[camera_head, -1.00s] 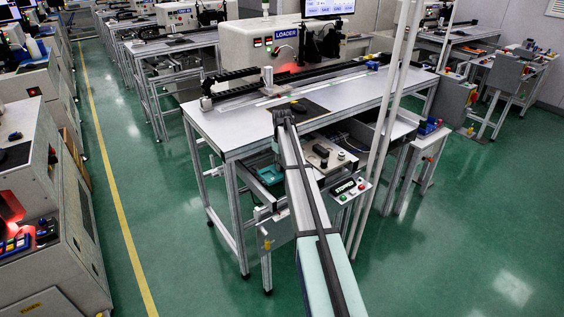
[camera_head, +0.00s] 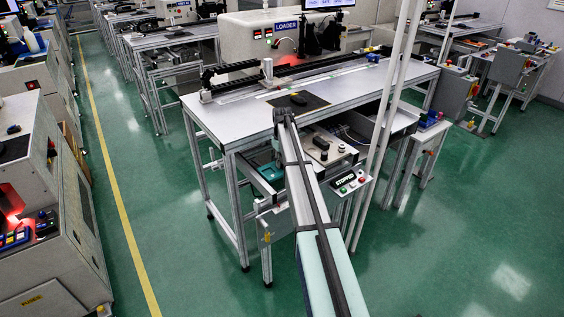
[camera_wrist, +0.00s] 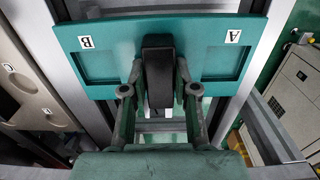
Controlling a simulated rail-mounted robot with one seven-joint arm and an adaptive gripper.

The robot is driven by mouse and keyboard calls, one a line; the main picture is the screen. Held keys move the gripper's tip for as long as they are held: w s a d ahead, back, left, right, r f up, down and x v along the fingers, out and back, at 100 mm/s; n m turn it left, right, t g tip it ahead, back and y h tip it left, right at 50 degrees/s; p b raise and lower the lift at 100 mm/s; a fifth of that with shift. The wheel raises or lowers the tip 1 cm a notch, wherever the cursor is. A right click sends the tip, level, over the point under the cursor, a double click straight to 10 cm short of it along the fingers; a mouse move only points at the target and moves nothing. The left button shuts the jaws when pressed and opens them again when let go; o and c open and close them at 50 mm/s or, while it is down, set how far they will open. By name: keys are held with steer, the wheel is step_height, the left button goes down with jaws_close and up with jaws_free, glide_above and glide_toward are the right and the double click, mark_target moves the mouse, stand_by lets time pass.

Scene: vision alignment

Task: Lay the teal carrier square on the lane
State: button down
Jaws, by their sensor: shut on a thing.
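The teal carrier (camera_wrist: 108,40) is a flat plate with two dark recessed windows, labelled B at left and A at right in the wrist view. My gripper (camera_wrist: 159,85) is shut on the black upright grip (camera_wrist: 158,62) at the carrier's middle. The carrier lies across two grey rails of the lane (camera_wrist: 262,112); its far edge slants slightly up to the right. I cannot tell whether it touches the rails. In the head view, a small part of the teal carrier (camera_head: 270,172) shows beside my arm, which hides the rest.
A white-topped table (camera_head: 225,125) with the LOADER machine (camera_head: 255,45) stands behind. A control box with buttons (camera_head: 349,182) is right of my arm. White vertical posts (camera_head: 388,120) rise close on the right. In the wrist view, a beige panel (camera_wrist: 30,100) lies at left.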

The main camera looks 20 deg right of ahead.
steer(key=shift+f, duration=0.15)
steer(key=c, duration=0.8)
jaws_free()
